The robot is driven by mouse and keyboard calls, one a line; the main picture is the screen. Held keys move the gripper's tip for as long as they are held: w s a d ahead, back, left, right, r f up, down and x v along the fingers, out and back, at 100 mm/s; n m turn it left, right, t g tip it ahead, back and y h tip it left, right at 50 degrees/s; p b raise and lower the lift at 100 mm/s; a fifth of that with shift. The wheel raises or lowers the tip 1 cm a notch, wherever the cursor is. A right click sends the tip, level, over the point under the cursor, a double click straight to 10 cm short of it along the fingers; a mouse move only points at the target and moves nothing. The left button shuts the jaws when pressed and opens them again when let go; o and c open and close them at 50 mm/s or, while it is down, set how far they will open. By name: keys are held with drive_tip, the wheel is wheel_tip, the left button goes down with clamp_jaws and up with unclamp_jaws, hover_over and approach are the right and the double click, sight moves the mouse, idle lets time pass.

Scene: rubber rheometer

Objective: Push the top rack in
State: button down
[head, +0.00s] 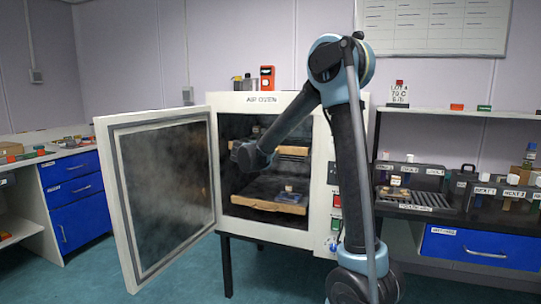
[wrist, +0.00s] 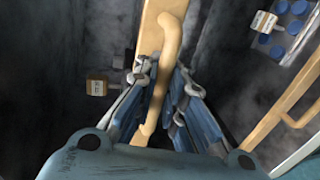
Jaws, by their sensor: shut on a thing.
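The air oven (head: 265,100) stands with its door open. The top rack (head: 293,150) is a tan shelf in its upper chamber, partly hidden behind my arm. In the wrist view, the rack's tan front bar (wrist: 150,35) carries a curved tan handle (wrist: 168,50). My gripper (wrist: 158,98) has its fingers on both sides of this handle and is shut on it. In the head view the arm's end reaches into the oven opening, and the fingers are hidden there.
The oven door (head: 160,200) swings out to the left. A lower rack (head: 262,204) holds a small clear tray of blue-topped items (wrist: 290,25). A small labelled block (wrist: 97,88) lies left of the gripper. A bench with a blue drawer (head: 480,247) stands right.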

drive_tip(key=shift+w+a, duration=0.1)
drive_tip(key=shift+w, duration=0.05)
drive_tip(key=c, duration=1.8)
unclamp_jaws()
drive_tip(key=shift+o, duration=0.7)
drive_tip(key=v, duration=1.2)
drive_tip(key=shift+f, duration=0.1)
